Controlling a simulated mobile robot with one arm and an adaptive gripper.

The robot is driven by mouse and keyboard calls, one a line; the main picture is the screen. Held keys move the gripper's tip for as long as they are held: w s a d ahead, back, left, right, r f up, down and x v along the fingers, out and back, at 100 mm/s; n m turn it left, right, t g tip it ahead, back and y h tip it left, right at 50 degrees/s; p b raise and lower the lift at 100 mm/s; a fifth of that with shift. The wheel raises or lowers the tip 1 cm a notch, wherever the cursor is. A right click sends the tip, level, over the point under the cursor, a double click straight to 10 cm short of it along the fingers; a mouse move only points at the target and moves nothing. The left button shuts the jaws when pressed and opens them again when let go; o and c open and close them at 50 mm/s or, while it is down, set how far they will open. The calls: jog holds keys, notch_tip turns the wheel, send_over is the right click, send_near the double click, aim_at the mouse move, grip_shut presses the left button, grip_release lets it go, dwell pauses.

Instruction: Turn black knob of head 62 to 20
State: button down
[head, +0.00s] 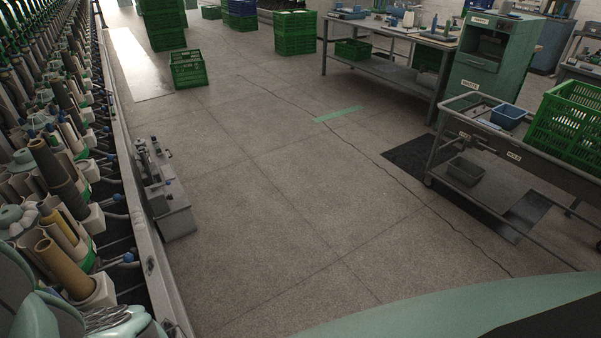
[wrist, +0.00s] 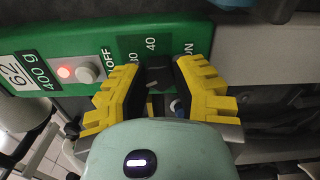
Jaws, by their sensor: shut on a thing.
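In the wrist view, the black knob (wrist: 158,74) sits on a green panel (wrist: 215,38) between the tips of my gripper (wrist: 160,82). The yellow, stepped fingers are shut on the knob from left and right. A plate with "62" (wrist: 14,76) and "400 g" is at the panel's left end. The scale (wrist: 143,46) shows "30" and "40" beside the knob. The knob's pointer and the rest of the scale are hidden by the fingers, so I cannot read its setting. My gripper is not clearly seen in the head view.
A lit red lamp (wrist: 64,72) and a pale button (wrist: 87,72) lie left of "OFF". A blue part (wrist: 176,107) shows below the knob. In the head view, a row of winding heads (head: 60,170) runs along the left; the floor (head: 270,180) beside it is mostly clear.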

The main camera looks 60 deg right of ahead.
jog(key=c, duration=0.7)
grip_release()
jog(key=shift+v, duration=6.05)
